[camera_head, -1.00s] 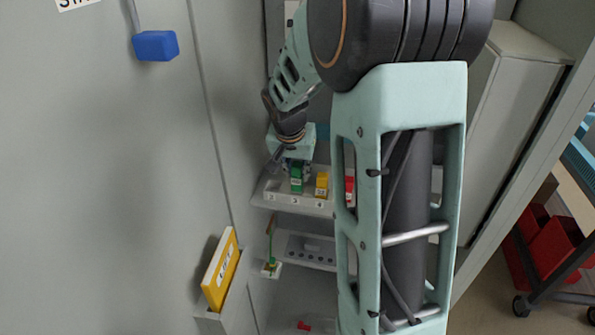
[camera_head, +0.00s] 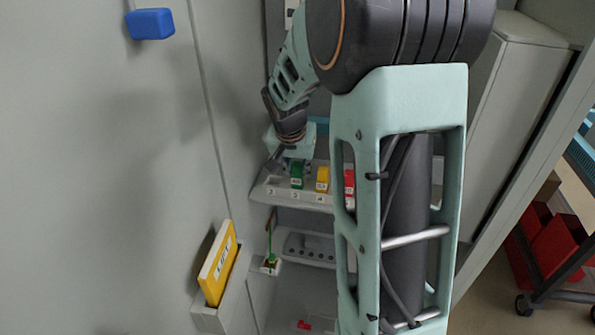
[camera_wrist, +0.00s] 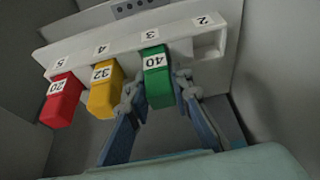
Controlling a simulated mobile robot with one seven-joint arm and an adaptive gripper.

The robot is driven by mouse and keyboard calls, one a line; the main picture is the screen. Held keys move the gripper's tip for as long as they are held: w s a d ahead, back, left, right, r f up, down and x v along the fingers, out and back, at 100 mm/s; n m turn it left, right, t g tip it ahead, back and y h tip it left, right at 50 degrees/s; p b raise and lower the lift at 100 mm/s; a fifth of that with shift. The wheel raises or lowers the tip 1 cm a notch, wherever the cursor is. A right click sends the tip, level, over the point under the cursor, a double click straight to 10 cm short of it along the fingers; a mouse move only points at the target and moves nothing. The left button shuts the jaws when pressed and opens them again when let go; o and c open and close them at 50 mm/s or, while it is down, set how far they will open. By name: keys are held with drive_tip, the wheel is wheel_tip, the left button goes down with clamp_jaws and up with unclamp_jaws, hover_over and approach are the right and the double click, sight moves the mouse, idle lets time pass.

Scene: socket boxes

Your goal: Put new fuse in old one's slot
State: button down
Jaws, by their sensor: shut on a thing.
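My gripper (camera_wrist: 160,102) is shut on the green fuse (camera_wrist: 157,78) marked 40, with one finger on each side of it. The green fuse stands at slot 3 of the pale fuse holder (camera_wrist: 130,37), in line with its neighbours. I cannot tell how deep it sits. The yellow fuse (camera_wrist: 104,90) marked 32 is at slot 4, and the red fuse (camera_wrist: 62,98) marked 20 is at slot 5. Slot 2 (camera_wrist: 207,45) is empty. In the head view, my gripper (camera_head: 296,167) is partly hidden at the green fuse (camera_head: 297,181).
Below the holder is a grey block with several holes (camera_head: 308,249). A small red item (camera_head: 304,325) lies on the lower surface. A green-stemmed item (camera_head: 270,262) stands at the left wall. A yellow folder (camera_head: 217,265) sits in a wall pocket. The cabinet walls are close around my gripper.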

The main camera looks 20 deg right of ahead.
drive_tip(key=c, duration=1.7)
unclamp_jaws()
drive_tip(key=shift+o, duration=0.2)
drive_tip(key=shift+r, duration=0.15)
drive_tip(key=v, duration=1.1)
drive_tip(key=shift+s+a+r, duration=0.2)
drive_tip(key=shift+r, duration=0.15)
